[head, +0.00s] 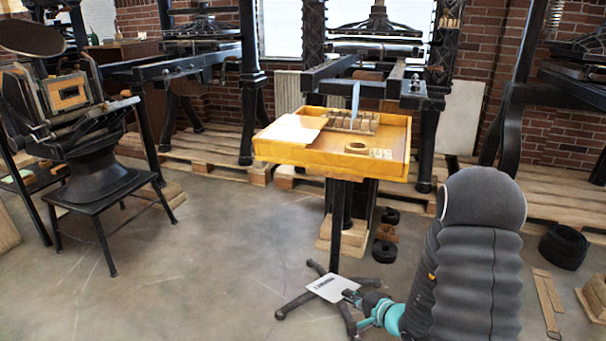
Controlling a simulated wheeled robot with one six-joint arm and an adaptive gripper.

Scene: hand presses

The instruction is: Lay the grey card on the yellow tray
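A light grey card (328,286) with a small dark printed strip is low in the head view, in front of the black stand's foot. My gripper (355,297) is shut on the card's right edge and holds it out to the left. The card is roughly flat, slightly tilted. The yellow tray (280,154) stands on the black stand, above and behind the card in the picture, with a gap between them. My grey arm covers part of the floor at the lower right.
A press (375,60) stands close behind.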

